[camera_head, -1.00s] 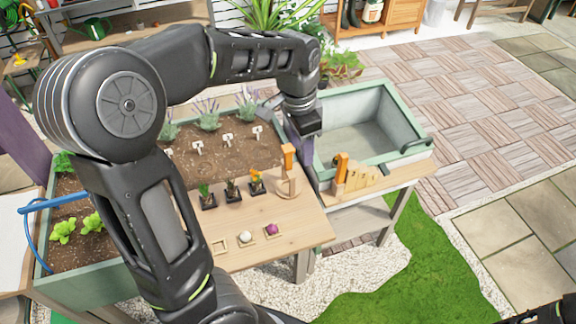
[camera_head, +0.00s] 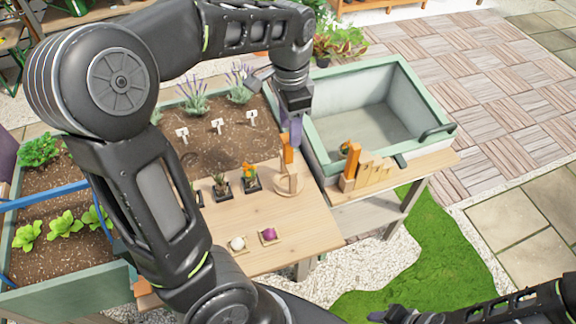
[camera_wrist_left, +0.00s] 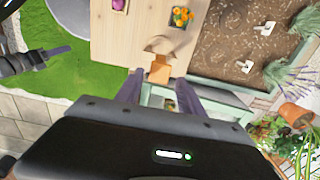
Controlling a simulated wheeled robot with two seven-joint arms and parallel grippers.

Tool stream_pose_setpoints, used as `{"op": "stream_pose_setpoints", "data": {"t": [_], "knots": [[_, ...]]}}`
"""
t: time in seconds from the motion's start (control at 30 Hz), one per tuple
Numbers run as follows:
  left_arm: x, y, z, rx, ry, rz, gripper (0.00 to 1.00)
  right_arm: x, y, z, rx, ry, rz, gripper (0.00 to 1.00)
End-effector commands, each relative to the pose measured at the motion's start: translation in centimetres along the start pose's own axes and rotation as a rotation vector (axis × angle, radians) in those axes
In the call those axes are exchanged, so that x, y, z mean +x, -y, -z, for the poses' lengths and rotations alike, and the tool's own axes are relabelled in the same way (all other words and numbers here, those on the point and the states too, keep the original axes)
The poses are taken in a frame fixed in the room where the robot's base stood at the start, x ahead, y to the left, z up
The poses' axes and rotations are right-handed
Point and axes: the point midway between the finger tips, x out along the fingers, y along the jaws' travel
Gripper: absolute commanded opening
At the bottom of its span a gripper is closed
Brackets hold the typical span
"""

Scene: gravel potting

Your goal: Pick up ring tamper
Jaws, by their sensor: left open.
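The ring tamper stands on the wooden work board, with a round pale wood base (camera_head: 289,185) and an upright orange handle (camera_head: 287,152). My left gripper (camera_head: 292,138) points down just above and behind the handle in the head view. In the left wrist view the open fingers (camera_wrist_left: 160,78) lie either side of the orange handle (camera_wrist_left: 159,71), with gaps to it; I cannot tell whether the handle is between them in depth. My right gripper (camera_head: 382,316) is low at the right in the head view, and its jaw state is unclear.
A stepped wooden piece with an orange handle (camera_head: 353,157) stands right of the tamper, by the green-rimmed basin (camera_head: 450,128). Small potted plants (camera_head: 251,183) stand close to its left. A white and a purple item (camera_head: 268,235) lie near the front. Board space between is clear.

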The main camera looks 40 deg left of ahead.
Motion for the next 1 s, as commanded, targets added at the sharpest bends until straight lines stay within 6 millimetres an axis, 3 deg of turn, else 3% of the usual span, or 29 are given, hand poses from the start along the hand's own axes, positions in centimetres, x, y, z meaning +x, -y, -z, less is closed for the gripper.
{"op": "stream_pose_setpoints", "data": {"t": [0.2, 0.5, 0.8, 1.0], "knots": [[0.1, 0.0, 0.0, 0.0, 0.0, 0.0, 0.45, -0.1, 0.0, 0.0, 0.0, 0.0, 0.0, 0.36], [2.5, 0.0, -0.1, -0.001, 0.001, -0.001, 0.45, -0.2, 0.1, 0.0, 0.0, 0.0, -0.001, 0.36], [2.8, 0.0, -0.1, 0.0, 0.001, -0.001, 0.45, -0.2, 0.1, 0.0, 0.0, 0.001, -0.001, 0.36], [5.0, -0.1, -0.5, 0.001, 0.004, -0.002, 0.45, -0.8, 0.3, -0.1, 0.002, 0.002, -0.003, 0.36]]}}
